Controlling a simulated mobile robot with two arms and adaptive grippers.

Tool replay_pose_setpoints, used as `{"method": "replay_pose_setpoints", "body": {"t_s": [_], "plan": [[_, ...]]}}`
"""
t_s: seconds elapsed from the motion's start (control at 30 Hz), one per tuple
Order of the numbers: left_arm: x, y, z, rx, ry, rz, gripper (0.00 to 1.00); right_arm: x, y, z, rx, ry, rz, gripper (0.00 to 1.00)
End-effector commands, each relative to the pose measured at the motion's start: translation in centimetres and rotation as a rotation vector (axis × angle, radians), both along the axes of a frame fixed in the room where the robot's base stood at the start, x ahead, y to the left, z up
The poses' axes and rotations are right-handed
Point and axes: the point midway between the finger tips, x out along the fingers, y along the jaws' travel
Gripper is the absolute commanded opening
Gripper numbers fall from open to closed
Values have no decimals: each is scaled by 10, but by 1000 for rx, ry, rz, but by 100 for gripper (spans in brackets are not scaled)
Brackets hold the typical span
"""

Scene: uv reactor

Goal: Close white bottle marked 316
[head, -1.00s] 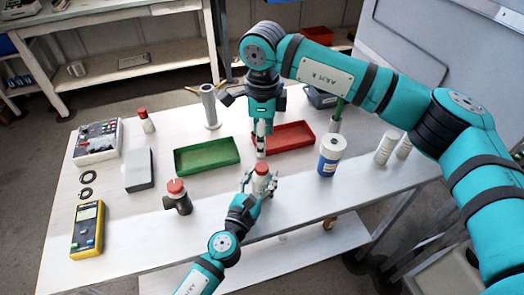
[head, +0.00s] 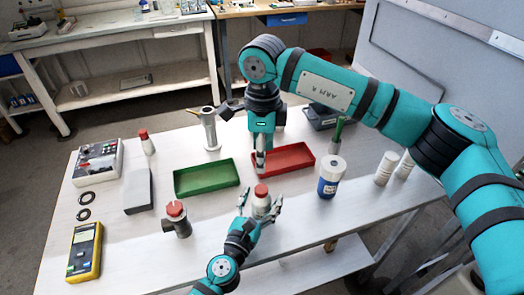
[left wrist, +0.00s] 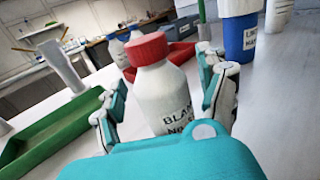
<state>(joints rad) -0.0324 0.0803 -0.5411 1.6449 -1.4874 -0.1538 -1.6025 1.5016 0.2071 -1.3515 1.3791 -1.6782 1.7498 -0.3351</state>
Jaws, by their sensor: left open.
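A white bottle with a red cap (head: 261,203) stands upright near the table's front edge. In the left wrist view the white bottle (left wrist: 163,97) fills the middle; its label reads "BLAN" and "No", and no 316 is legible. The red cap (left wrist: 147,48) sits on its neck; I cannot tell how tight. My left gripper (head: 260,207) is open, with its fingers on both sides of the bottle, apart from it as far as I can see. My right gripper (head: 260,165) points down just behind and above the cap; its jaw state is unclear.
A green tray (head: 206,190) and a red tray (head: 302,170) lie behind the bottle. A smaller red-capped bottle (head: 147,144) and a yellow meter (head: 84,252) are farther left.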

Motion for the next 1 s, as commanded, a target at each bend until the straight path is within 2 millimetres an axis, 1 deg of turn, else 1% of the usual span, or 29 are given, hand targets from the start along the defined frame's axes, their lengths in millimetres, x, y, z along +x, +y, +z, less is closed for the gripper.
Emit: {"method": "replay_pose_setpoints", "body": {"t_s": [0.07,0.17,0.5,0.6,0.7,0.8,1.0], "plan": [[-4,2,-1,0,1,0,75,0,0,0,0,0,0,57],[-15,7,-2,3,2,0,75,0,0,0,0,0,0,57],[-81,33,-2,4,3,-2,75,0,0,0,0,0,0,57],[-95,40,-2,4,3,-1,75,0,0,0,0,0,0,57],[-105,43,-1,3,1,-1,75,0,0,0,0,0,0,57],[-110,45,-1,2,0,-1,75,0,0,0,0,0,0,57],[-111,46,0,0,0,0,75,0,0,0,0,0,0,57]]}}
